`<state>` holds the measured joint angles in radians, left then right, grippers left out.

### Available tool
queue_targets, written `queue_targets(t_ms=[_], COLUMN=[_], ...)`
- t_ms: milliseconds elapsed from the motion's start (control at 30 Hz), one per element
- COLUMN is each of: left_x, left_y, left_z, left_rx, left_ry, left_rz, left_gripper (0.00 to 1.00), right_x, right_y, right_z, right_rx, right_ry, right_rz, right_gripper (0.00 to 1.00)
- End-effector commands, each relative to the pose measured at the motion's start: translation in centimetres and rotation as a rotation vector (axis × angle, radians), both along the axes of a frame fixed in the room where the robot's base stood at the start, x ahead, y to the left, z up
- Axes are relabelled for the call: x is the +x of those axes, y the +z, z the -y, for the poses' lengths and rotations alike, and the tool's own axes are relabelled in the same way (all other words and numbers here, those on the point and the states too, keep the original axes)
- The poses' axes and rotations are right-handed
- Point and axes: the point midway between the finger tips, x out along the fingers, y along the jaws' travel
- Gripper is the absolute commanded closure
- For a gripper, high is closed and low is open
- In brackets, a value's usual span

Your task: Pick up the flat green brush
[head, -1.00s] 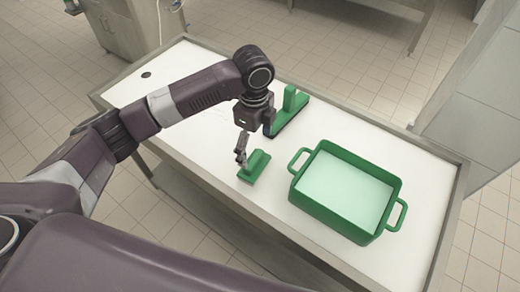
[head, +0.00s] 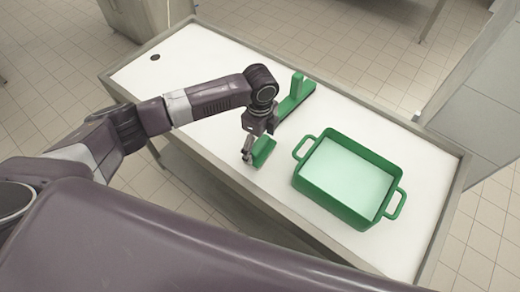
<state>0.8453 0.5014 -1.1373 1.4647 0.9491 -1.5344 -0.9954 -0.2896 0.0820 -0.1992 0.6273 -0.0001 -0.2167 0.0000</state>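The flat green brush (head: 264,150) is at my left gripper (head: 248,154), to the left of the green tub, over the white table top. The brush is tilted, with its broad face turned up on edge. My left gripper points down and its fingers are at the brush's left side, seemingly shut on it. The finger contact is small and partly hidden. I cannot tell whether the brush's lower edge touches the table. My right gripper is not in view.
A green tub (head: 347,180) with two handles and pale contents stands right of the brush. Another green tool (head: 295,97) with an upright block lies behind my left gripper. The table (head: 420,200) has a raised metal rim. Its far left and right end are clear.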

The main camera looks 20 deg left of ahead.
Motion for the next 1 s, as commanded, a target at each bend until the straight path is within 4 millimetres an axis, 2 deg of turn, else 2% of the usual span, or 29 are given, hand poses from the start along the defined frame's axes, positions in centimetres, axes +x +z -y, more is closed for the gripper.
queue_targets(t_ms=[67, 400, 767, 867, 1000], left_x=[0.0, 0.0, 0.1, 0.2, 0.2], left_y=[0.0, 0.1, 0.6, 1.4, 3.8], left_z=[0.0, 0.0, 0.0, 0.1, 0.1], left_rx=[0.000, 0.000, -0.001, -0.003, -0.004], left_ry=[0.000, 0.000, 0.000, 0.000, -0.001], left_rz=[0.000, 0.000, 0.002, 0.002, 0.006], left_gripper=[0.26, 0.63, 0.64, 0.64, 0.64], right_x=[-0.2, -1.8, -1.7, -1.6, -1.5], right_y=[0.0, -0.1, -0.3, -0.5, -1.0], right_z=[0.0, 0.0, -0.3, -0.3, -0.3], right_rx=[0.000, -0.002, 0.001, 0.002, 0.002], right_ry=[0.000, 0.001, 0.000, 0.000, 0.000], right_rz=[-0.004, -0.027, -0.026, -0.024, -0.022], right_gripper=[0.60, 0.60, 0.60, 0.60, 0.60])
